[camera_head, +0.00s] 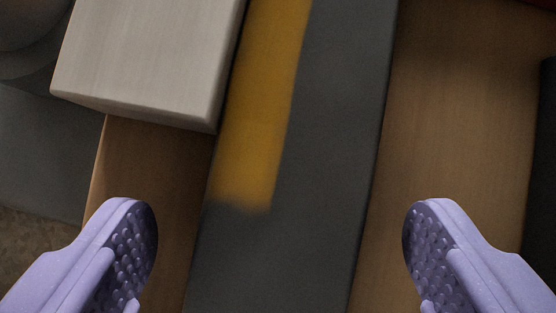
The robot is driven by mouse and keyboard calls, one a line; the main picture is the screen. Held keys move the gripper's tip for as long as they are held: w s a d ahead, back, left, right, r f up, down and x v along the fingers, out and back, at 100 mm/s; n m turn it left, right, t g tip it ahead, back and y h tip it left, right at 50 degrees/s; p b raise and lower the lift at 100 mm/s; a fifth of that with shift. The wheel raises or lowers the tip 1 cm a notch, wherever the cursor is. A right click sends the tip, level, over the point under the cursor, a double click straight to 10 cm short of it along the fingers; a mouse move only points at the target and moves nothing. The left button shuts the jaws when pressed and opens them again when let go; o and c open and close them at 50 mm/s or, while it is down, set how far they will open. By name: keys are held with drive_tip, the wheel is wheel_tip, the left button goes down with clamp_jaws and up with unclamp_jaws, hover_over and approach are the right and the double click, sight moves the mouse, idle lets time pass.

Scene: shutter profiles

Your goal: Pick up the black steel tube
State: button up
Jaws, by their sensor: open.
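A long dark grey bar (318,150) runs from the top of the view to the bottom, tilted slightly, with a yellow strip (255,115) along its upper left part. It may be the black steel tube; I cannot tell for certain. My gripper (280,232) is open, with its two lavender fingers wide apart, one on each side of the bar in the picture. Nothing is between the pads in contact with them. The bar's lower end runs out of the picture.
A pale grey block (150,60) stands close to the bar's left side. A brown wooden surface (450,130) shows on both sides of the bar. A black object (545,170) is at the right edge. Bare wood lies to the bar's right.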

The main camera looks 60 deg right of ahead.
drive_tip(key=shift+d+f, duration=0.15)
drive_tip(key=shift+f, duration=0.1)
drive_tip(key=shift+r, duration=0.1)
drive_tip(key=c, duration=1.6)
